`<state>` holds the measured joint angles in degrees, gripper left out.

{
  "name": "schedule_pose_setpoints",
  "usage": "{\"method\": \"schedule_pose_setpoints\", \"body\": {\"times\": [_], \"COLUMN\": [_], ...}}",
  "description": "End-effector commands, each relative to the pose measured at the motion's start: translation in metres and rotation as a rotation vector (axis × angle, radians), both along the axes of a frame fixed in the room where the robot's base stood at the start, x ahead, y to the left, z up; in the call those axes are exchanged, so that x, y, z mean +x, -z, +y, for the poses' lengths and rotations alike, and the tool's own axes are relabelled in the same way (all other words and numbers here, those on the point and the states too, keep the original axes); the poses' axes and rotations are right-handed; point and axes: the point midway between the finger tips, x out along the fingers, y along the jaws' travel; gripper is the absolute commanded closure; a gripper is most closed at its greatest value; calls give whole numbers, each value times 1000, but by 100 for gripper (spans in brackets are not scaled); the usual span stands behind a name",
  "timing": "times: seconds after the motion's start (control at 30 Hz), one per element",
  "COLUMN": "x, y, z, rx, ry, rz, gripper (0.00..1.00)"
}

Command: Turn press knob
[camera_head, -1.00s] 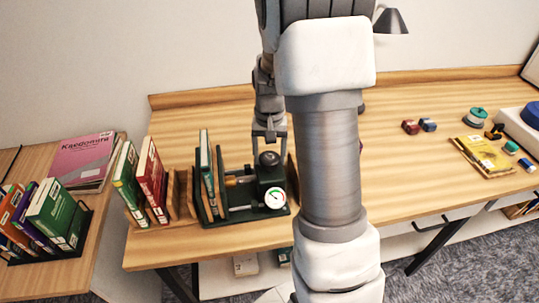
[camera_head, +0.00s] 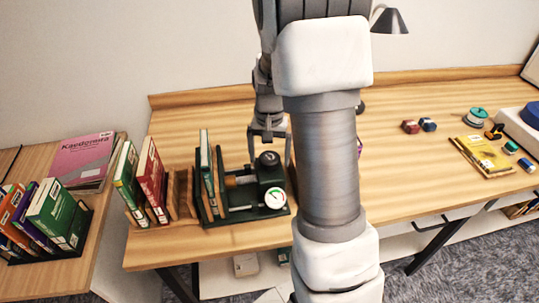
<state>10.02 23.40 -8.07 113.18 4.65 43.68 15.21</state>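The book press (camera_head: 240,213) is a dark green device on the desk, left of my arm, with a white gauge (camera_head: 275,199) on its front. Its dark round knob (camera_head: 269,159) sits on top and shows a light mark. A book stands clamped between plates at its left side. My gripper (camera_head: 270,155) is above and behind the knob, pointing down, with its two fingers spread apart. The fingers appear clear of the knob, though the exact gap cannot be told. My arm hides the desk to the right of the press.
A green book (camera_head: 126,180) and a red book (camera_head: 152,178) stand in a wooden rack left of the press. A lamp (camera_head: 391,22) is at the back. Small red and blue blocks (camera_head: 411,127) and a yellow book (camera_head: 482,156) lie to the right. The desk's middle right is clear.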

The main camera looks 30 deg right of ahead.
Motion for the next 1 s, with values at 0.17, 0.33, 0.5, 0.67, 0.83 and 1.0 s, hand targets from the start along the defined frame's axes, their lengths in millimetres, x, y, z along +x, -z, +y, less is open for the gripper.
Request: {"method": "schedule_pose_setpoints", "body": {"times": [0.17, 0.33, 0.5, 0.67, 0.83, 1.0], "x": [0, 1, 1, 1, 1, 1], "y": [-1, -18, -55, -96, -135, -161], "z": [0, 0, -1, 0, 0, 0], "rx": [0, -1, -2, -1, -1, -1], "ry": [0, -1, -1, 0, -1, -1], "rz": [0, -3, -6, -5, -5, -3], "gripper": [0, 0, 0, 0, 0, 0]}}
